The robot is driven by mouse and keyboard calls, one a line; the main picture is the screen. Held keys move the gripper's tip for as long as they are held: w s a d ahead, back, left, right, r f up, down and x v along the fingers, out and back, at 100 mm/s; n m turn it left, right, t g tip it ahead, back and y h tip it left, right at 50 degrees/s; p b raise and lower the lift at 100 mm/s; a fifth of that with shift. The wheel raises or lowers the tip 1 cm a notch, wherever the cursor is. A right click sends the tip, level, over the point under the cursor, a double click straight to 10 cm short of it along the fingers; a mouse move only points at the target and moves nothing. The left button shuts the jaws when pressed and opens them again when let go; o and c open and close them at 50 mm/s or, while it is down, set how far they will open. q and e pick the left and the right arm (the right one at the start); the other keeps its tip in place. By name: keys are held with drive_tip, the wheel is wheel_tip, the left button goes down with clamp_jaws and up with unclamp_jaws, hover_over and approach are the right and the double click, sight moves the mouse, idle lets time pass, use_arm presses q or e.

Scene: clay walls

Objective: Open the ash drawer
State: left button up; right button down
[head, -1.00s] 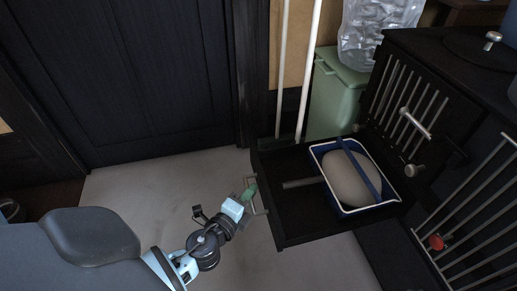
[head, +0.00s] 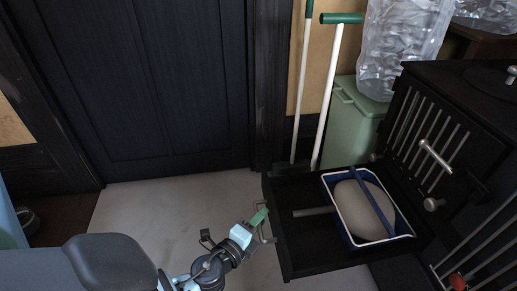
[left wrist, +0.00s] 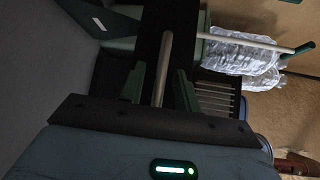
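The black ash drawer (head: 300,257) is pulled far out of the black stove body at the right in the head view. It holds a blue-and-white tray with a pale rounded mass inside. Its metal loop handle (head: 270,235) is on the left-facing front. My left gripper (head: 259,215), with green fingers, is at that handle. In the left wrist view, the fingers (left wrist: 159,88) stand apart on both sides of the handle bar (left wrist: 165,60), with small gaps visible, so it looks open around the bar. My right gripper is not in view.
A green bin (head: 350,125) with clear plastic bags (head: 400,45) on it stands behind the drawer. Two white-handled tools (head: 330,90) lean beside it. A barred stove door (head: 425,140) hangs open above the drawer. Grey floor is clear left of the drawer.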

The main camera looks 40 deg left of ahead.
use_arm(q)
drive_tip(key=s+d+r, duration=0.1)
drive_tip(key=s, duration=0.6)
drive_tip(key=shift+s, duration=0.35)
drive_tip(key=shift+r, duration=0.15)
